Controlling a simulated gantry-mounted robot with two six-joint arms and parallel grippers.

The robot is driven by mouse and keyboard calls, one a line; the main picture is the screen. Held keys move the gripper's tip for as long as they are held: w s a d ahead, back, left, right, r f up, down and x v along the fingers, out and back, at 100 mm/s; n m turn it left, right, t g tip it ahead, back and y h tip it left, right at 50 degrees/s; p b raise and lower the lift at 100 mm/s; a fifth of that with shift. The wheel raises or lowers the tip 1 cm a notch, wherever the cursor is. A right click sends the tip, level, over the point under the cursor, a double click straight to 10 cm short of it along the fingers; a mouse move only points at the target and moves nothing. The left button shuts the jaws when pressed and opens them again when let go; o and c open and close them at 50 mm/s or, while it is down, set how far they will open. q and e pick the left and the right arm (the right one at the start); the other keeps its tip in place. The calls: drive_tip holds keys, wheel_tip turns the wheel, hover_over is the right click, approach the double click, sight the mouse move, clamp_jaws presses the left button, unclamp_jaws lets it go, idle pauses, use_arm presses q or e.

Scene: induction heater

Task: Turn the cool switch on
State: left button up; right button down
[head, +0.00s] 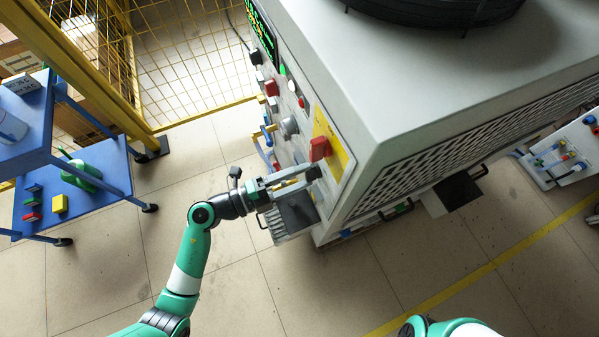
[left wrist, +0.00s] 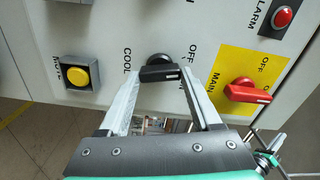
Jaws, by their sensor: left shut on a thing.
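The cool switch (left wrist: 160,74) is a black rotary knob on the machine's pale front panel, with the label COOL beside it in the left wrist view. Its handle lies sideways in that view, with a white mark at its right end. The word OFF is printed just above and right of it. My left gripper (left wrist: 162,80) has its two fingers on either side of the knob handle and is shut on it. In the head view my left gripper (head: 312,175) reaches the panel low on its front and hides the knob. My right gripper is out of view.
A red main switch (left wrist: 248,91) on a yellow plate is close to the right of my left fingers. A yellow button (left wrist: 78,76) and a red alarm button (left wrist: 283,16) are on the same panel. A blue cart (head: 95,155) stands at the left.

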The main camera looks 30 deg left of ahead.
use_arm(q)
drive_tip(key=shift+m+p, duration=0.55)
drive_tip(key=shift+m, duration=1.65)
drive_tip(key=o, duration=1.4)
drive_tip(key=p+v, duration=0.2)
drive_tip(key=v, duration=0.9)
drive_tip(key=shift+s+a, duration=0.2)
drive_tip(key=shift+s, duration=0.1)
